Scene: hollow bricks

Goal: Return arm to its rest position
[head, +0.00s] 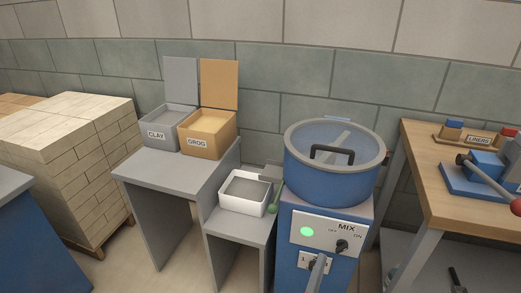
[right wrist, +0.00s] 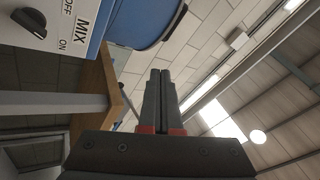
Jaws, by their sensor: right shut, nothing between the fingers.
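My right gripper (head: 455,274) is low at the bottom right of the head view, small and dark, apart from the mixer and in front of the wooden bench. In the right wrist view its two fingers (right wrist: 160,75) are together with nothing between them. The blue mixer (head: 330,180) stands left of it, with a clear lid and a black handle on its drum. Its panel (head: 325,232) shows a lit green light and the MIX knob (head: 341,246). The knob also shows at the upper left of the wrist view (right wrist: 30,20). My left gripper is not in view.
The wooden bench (head: 440,190) on the right carries a LINERS tray (head: 480,138) and a blue press (head: 480,180). Left of the mixer are a white-rimmed box (head: 244,206), open CLAY (head: 157,134) and GROG (head: 200,140) bins, and a brick stack (head: 70,150).

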